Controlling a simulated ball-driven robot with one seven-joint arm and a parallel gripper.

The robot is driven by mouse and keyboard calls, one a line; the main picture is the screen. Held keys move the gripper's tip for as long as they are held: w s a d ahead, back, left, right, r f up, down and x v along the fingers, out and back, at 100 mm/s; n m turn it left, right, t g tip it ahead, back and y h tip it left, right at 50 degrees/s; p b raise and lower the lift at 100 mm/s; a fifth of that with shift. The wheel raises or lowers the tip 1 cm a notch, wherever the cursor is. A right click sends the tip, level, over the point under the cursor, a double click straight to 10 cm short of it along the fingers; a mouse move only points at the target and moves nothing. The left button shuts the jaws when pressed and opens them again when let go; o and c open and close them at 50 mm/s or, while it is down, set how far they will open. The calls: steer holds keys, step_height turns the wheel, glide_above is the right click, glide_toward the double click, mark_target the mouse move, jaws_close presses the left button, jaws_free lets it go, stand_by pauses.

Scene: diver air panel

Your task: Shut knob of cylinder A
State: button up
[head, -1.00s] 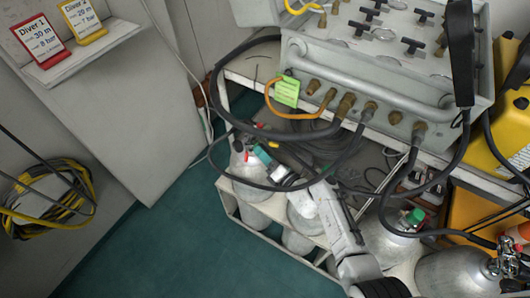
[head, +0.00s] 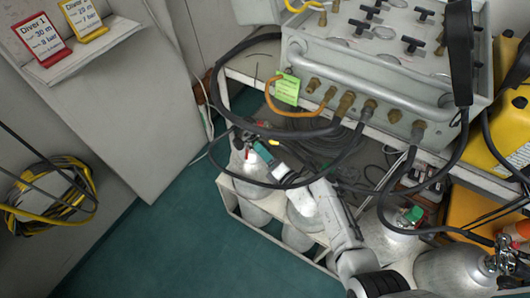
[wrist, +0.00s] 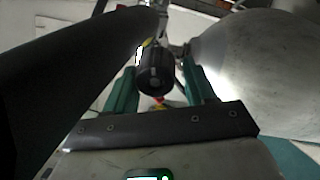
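A silver cylinder (head: 244,184) stands at the left end of the lower rack, beside my gripper (head: 260,150). It fills the right side of the wrist view as a large grey curved body (wrist: 250,65). In the wrist view a dark ribbed knob (wrist: 154,70) sits between and just beyond the two green fingers of my gripper (wrist: 160,84). The fingers are apart, with a gap on the right side of the knob; contact on the left cannot be told. No letter on the cylinder is readable. In the head view the knob is hard to make out.
Black hoses loop around my gripper; one thick hose (wrist: 60,70) crosses the left of the wrist view. The grey air panel (head: 385,90) stands above on a shelf. The teal floor (head: 170,255) at left is clear.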

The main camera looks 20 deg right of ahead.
steer(key=shift+o, duration=1.1)
steer(key=shift+w+r, duration=0.1)
steer(key=shift+r, duration=0.15)
step_height(320, 180, up, 4)
steer(key=p, duration=0.2)
steer(key=shift+f+p, duration=0.2)
steer(key=shift+p, duration=0.1)
steer(key=s+r+p, duration=0.5)
steer(key=s+r, duration=0.4)
steer(key=s, duration=0.5)
